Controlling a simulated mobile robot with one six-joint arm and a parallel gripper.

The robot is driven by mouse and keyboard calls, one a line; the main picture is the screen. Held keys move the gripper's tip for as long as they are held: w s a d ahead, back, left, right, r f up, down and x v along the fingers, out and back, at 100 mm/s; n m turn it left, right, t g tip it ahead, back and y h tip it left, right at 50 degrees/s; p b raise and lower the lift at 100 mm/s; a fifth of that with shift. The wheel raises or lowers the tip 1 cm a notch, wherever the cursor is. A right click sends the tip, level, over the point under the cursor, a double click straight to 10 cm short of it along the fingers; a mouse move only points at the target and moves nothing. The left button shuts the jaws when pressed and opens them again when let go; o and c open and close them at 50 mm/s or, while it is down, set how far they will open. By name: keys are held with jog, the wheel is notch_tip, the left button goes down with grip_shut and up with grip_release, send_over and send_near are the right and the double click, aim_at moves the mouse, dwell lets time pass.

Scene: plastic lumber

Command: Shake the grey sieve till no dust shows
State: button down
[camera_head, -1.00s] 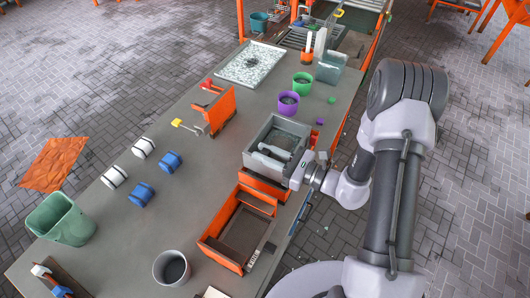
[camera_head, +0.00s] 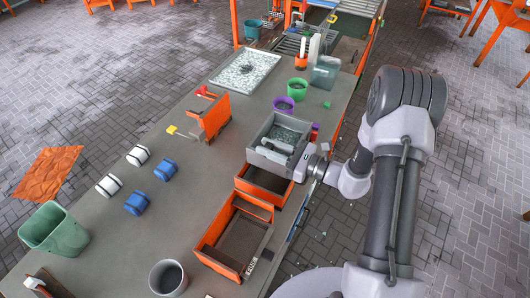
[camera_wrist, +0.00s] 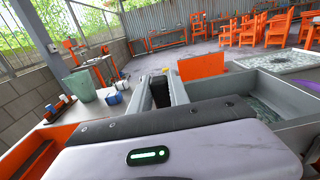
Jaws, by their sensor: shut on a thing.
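The grey sieve (camera_head: 259,133) is a square, open-topped box in the head view, above an orange bin (camera_head: 268,184). Pale green-white flakes lie inside it; the head view is too small to tell whether fine dust is still among them. My gripper (camera_head: 290,158) is shut on the sieve's near side. The wrist view shows the sieve's grey wall (camera_wrist: 283,88) at the right, with part of the flakes inside.
A second orange bin (camera_head: 211,247) stands nearer, with a grey cup (camera_head: 168,278) beside it. Purple (camera_head: 284,105) and green (camera_head: 297,88) pots stand beyond the sieve. A speckled tray (camera_head: 226,83) lies at the back. Small flecks lie on the floor at right.

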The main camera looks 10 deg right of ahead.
jog(key=c, duration=1.2)
grip_release()
jog(key=shift+c, duration=0.2)
jog(key=p+v, duration=0.1)
jog(key=v, duration=1.6)
jog(key=shift+d, duration=0.2)
jog(key=shift+s, duration=0.15)
